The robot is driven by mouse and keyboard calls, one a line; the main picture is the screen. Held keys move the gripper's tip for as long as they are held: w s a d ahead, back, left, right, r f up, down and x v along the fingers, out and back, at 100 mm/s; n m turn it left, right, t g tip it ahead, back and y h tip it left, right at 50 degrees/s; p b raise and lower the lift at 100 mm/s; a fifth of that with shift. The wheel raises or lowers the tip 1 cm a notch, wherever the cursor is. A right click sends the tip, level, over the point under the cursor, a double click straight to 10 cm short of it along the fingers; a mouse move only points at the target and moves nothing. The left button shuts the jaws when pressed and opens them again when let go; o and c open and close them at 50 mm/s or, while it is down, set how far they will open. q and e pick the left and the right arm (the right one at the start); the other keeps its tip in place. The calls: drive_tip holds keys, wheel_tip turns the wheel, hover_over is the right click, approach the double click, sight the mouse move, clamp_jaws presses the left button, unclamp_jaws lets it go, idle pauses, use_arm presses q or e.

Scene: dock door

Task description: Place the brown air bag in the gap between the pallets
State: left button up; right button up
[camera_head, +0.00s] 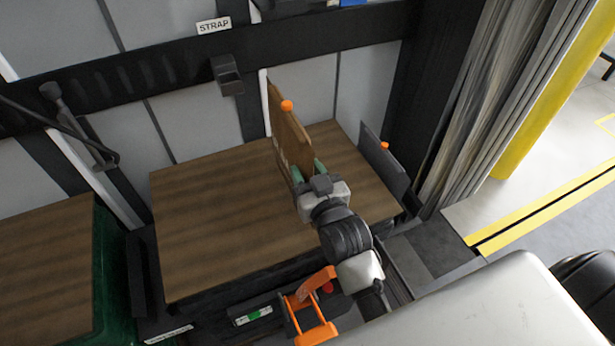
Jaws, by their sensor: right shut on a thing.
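The brown air bag (288,128) is a thin upright panel with an orange valve at its top. My right gripper (308,170), with green fingertips, is shut on its lower edge, above the middle wood-brown surface. The gripper hides the bag's lowest part. Two wood-topped loads, which look like the pallets, are in view: one at the left (45,255) and a larger one in the middle (225,215). A narrow dark gap (122,245) runs between them, with no brown bag in it. My left gripper is not in view.
A dark grey panel (382,165) with an orange knob stands at the middle load's right edge. A black holder (227,74) hangs below the STRAP sign (214,26). A hose nozzle (52,92) hangs at left. An orange frame (312,315) is at the front.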

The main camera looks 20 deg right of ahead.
drive_tip(key=shift+f, duration=0.7)
drive_tip(key=o, duration=0.6)
drive_tip(key=shift+f, duration=0.2)
drive_tip(key=o, duration=0.5)
drive_tip(key=shift+c, duration=0.2)
